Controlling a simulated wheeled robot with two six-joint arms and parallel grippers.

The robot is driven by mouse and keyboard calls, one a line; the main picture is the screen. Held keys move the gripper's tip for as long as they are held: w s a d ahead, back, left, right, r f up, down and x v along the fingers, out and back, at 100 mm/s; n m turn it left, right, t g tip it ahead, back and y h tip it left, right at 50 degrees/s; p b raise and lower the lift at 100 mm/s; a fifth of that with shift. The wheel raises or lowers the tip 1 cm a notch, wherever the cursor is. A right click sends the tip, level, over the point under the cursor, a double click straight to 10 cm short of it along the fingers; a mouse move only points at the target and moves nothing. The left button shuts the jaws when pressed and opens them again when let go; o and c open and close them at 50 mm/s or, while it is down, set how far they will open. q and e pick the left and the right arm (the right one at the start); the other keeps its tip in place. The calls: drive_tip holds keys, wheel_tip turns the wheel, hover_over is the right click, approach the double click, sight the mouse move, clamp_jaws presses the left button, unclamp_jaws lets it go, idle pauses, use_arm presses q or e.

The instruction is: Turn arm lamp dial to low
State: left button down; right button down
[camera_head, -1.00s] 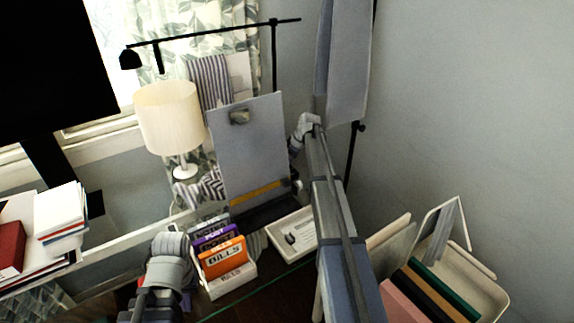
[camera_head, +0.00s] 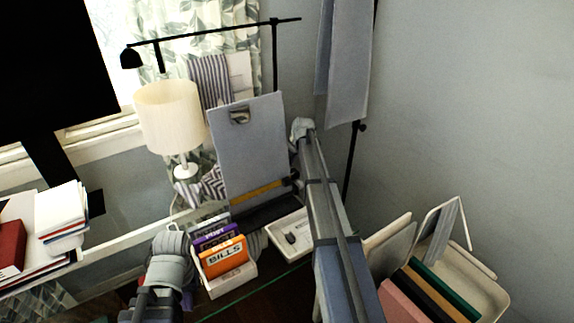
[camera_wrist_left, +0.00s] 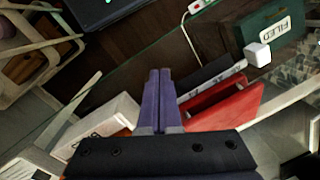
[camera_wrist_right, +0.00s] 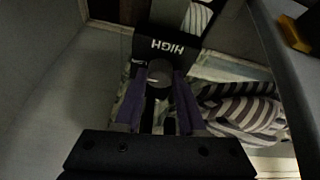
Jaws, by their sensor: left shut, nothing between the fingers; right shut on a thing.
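A round grey dial (camera_wrist_right: 160,72) sits on a black panel (camera_wrist_right: 176,46) marked HIGH in the right wrist view. My right gripper (camera_wrist_right: 158,95) is shut on the dial, one finger on each side. The fingers hide part of the dial, and I cannot read its setting. A black arm lamp (camera_head: 215,32) with a long boom and small head stands at the back in the head view. My left gripper (camera_wrist_left: 158,82) is shut and empty, pointing down above the desk.
A cream-shaded table lamp (camera_head: 168,115) stands beside the grey clipboard (camera_head: 250,145). A file box with an orange BILLS folder (camera_head: 222,256) lies close to my left arm. Striped cloth (camera_wrist_right: 245,112) hangs close to the right gripper. Grey cloth (camera_head: 348,60) hangs at upper right.

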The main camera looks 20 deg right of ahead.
drive_tip(key=c, duration=0.5)
unclamp_jaws()
use_arm(q)
wheel_tip(320, 180, up, 7)
drive_tip(key=p, duration=0.7)
drive_tip(key=shift+r, duration=0.15)
use_arm(e)
drive_tip(key=v, duration=0.7)
drive_tip(key=shift+s+r, duration=0.2)
drive_tip(key=shift+r, duration=0.15)
